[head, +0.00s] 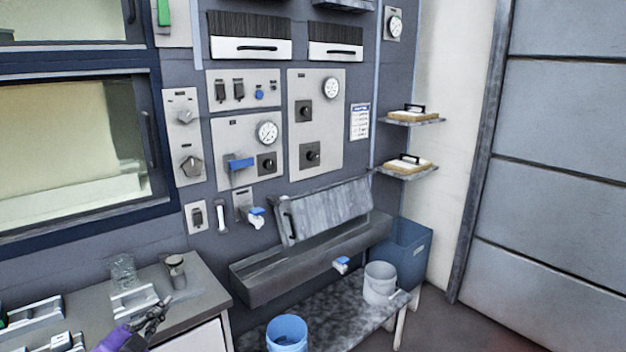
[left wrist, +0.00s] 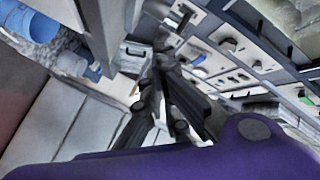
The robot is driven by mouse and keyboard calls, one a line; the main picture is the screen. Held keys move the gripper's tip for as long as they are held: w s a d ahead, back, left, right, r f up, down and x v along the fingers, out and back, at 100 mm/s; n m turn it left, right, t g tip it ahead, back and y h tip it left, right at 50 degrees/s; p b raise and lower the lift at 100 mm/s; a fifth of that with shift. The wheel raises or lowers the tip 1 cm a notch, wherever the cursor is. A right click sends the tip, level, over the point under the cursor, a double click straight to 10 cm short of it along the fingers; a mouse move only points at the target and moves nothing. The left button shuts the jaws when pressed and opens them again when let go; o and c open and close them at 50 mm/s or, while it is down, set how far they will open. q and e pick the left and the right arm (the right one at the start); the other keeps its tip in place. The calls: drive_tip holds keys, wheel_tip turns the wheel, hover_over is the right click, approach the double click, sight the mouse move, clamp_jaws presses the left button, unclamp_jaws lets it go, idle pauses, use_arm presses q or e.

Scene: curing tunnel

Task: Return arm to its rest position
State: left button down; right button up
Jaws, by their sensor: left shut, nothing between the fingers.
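My left gripper (head: 158,312) shows at the bottom left of the head view, with a purple wrist behind dark fingers. It is shut and empty, in front of the grey counter. In the left wrist view the gripper (left wrist: 160,65) has its dark fingers together with nothing between them. My right gripper is not in view.
The counter (head: 205,292) carries a clear glass jar (head: 123,271) and a grey cup (head: 176,270) close to the gripper. A trough with a tilted lid (head: 330,212), a blue bucket (head: 287,335) and a white bucket (head: 380,283) stand farther right. The floor at right is clear.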

use_arm(q)
drive_tip(key=s+d+f+n+g+y+p, duration=0.1)
drive_tip(key=s+d+f+n+g, duration=0.15)
drive_tip(key=s+f, duration=0.7)
drive_tip(key=s+d+f+n+g, duration=0.2)
drive_tip(key=s+d+f+n, duration=0.15)
drive_tip(key=s+f, duration=0.55)
drive_tip(key=s+d+f+n+g, duration=0.2)
drive_tip(key=s+d+f, duration=0.2)
drive_tip(key=s, duration=0.6)
drive_tip(key=s+d+f+n+g+p, duration=0.1)
drive_tip(key=s+d+f, duration=0.3)
drive_tip(key=s, duration=0.7)
wheel_tip(320, 180, down, 2)
drive_tip(key=shift+f+n+g, duration=0.2)
drive_tip(key=shift+n+g, duration=0.25)
drive_tip(key=shift+n, duration=0.35)
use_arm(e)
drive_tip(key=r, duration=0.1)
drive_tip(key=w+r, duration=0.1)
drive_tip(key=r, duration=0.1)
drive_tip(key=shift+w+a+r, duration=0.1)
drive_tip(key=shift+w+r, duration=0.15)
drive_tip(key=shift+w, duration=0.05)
use_arm(q)
drive_tip(key=shift+d, duration=0.15)
